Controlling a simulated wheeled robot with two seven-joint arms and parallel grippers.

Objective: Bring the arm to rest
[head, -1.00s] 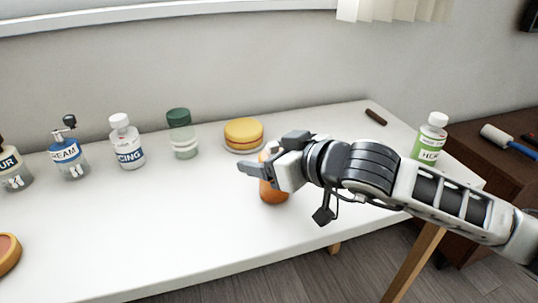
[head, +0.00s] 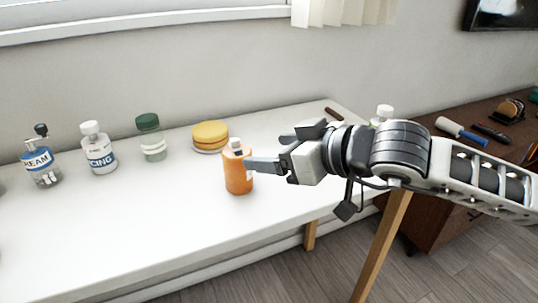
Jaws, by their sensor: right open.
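My right arm reaches in from the right edge of the head view, over the right part of the white table (head: 120,235). My right gripper (head: 262,165) is open and empty, pointing left. Its fingertips are just right of an orange bottle (head: 238,178) with a white top, which stands upright on the table. I cannot tell whether a finger touches the bottle. My left gripper is out of view.
A white-capped bottle (head: 384,112) is partly behind my arm. A brown cabinet (head: 465,160) with tools stands right.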

